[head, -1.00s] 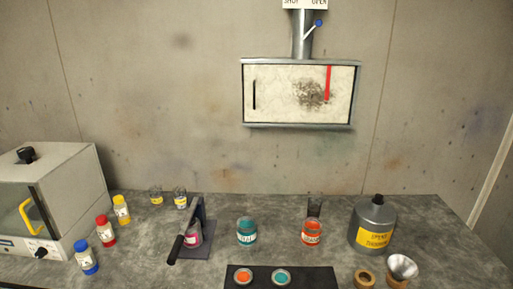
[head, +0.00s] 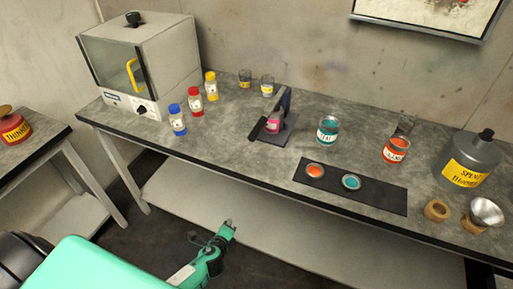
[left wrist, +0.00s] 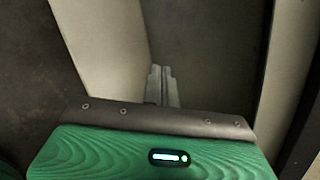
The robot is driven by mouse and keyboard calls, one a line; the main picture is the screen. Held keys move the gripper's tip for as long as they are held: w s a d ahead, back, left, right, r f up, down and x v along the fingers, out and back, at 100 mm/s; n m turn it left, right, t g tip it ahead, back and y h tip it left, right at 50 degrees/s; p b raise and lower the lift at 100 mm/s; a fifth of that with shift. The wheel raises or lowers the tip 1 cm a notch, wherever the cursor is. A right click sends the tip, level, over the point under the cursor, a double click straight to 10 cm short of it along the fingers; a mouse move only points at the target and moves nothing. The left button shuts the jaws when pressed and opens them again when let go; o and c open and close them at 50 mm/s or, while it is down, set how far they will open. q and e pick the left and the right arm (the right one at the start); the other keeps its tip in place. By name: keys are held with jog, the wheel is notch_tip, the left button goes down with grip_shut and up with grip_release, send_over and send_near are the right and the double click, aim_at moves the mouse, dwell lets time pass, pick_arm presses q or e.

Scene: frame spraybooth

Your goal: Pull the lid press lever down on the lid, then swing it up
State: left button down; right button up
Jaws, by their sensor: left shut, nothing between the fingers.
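The lid press (head: 283,107) stands on the bench in the head view, a dark upright on a flat base plate (head: 277,136). Its black lever (head: 258,129) slants down toward the front left. A small jar with a pink-red label (head: 272,123) sits in the press; its lid is too small to make out. My left gripper (head: 229,229) is shut and empty, below and in front of the bench edge, well apart from the press. In the left wrist view its closed fingers (left wrist: 161,88) show with nothing between them. My right gripper is not in view.
On the bench (head: 235,110) stand a cabinet (head: 165,60), several colored bottles (head: 196,102), a teal jar (head: 327,131), an orange jar (head: 396,151) and a metal can (head: 470,155). A black mat (head: 385,194) holds two lids. The bench's front edge lies between my gripper and the press.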

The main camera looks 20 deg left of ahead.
pick_arm(q)
jog(key=w+d+r+m+t+h, duration=0.1)
jog(key=w+d+r+m+t, duration=0.2)
jog(key=r, duration=0.6)
jog(key=w+d+r+m+t+b, duration=0.1)
jog(key=r+m+t, duration=0.3)
jog(key=r, duration=0.6)
jog(key=w+d+r+m+t+h, duration=0.1)
jog(key=w+r+m+t, duration=0.1)
jog(key=r+m, duration=0.55)
jog(key=shift+n, duration=0.95)
jog(key=x, duration=0.3)
jog(key=p+x, duration=0.1)
jog(key=x, duration=0.2)
jog(key=p+x, duration=0.1)
jog(key=x, duration=0.2)
jog(key=shift+d+r, duration=0.2)
jog(key=shift+r, duration=0.2)
jog(key=shift+w+p, duration=0.35)
jog(key=shift+w, duration=0.1)
